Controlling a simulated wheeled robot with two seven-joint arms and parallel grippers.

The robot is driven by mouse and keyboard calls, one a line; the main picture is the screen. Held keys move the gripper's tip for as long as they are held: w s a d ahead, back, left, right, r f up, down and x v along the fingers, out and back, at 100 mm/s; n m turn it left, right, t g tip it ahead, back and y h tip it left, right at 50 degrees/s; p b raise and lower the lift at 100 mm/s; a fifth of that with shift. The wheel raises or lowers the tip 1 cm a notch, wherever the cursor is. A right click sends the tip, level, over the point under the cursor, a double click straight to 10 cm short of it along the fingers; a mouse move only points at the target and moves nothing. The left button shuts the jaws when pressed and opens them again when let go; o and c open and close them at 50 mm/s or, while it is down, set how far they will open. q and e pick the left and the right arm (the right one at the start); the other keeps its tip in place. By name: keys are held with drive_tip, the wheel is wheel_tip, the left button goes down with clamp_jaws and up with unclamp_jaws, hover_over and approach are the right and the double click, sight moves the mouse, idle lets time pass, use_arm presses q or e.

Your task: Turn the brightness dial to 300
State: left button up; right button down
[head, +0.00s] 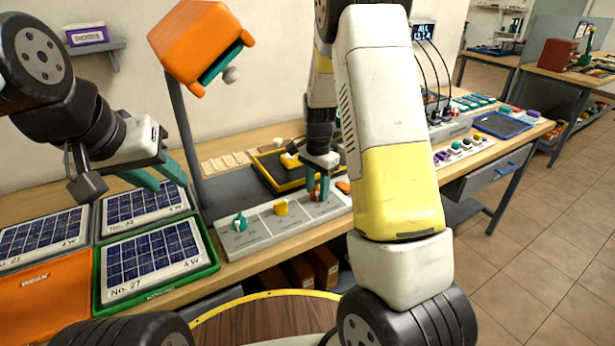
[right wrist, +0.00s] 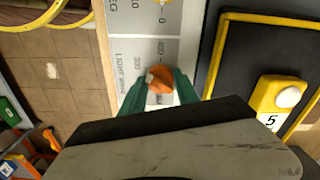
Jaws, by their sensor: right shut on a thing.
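The brightness dial is an orange knob (right wrist: 160,78) on the pale control panel (head: 245,240), by printed "LIGHT" lettering in the right wrist view. My right gripper (right wrist: 158,92) is shut on this dial, one teal finger on each side. In the head view the right gripper (head: 318,188) is at the panel's right end, largely covering the dial. A teal knob (head: 240,222) and a yellow knob (head: 281,208) sit further left on the panel. My left gripper (head: 165,180) is open and empty above the solar panels.
An orange lamp head (head: 195,45) on a dark post stands behind the panel. Solar panels in trays (head: 212,268) lie to the left. A black mat with yellow edging (right wrist: 235,60) is beside the control panel, with a yellow block (right wrist: 275,98) on it.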

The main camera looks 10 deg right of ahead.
sight(317, 188)
drive_tip(key=c, duration=0.9)
unclamp_jaws()
drive_tip(key=shift+r, duration=3.95)
drive_tip(key=shift+r, duration=0.1)
drive_tip(key=s+a+r+n+t+y, duration=0.1)
drive_tip(key=s+r+n+t+y, duration=0.3)
drive_tip(key=s+r, duration=0.8)
drive_tip(key=s+r+n+t+h, duration=0.1)
drive_tip(key=s+r+n, duration=0.1)
drive_tip(key=s, duration=0.4)
drive_tip(key=s+a+r+n+t, duration=0.1)
drive_tip(key=s+r+n, duration=0.1)
drive_tip(key=s+n, duration=0.3)
drive_tip(key=shift+s+r+n+h, duration=0.3)
drive_tip(key=shift+s+r+h, duration=0.1)
drive_tip(key=shift+s, duration=0.35)
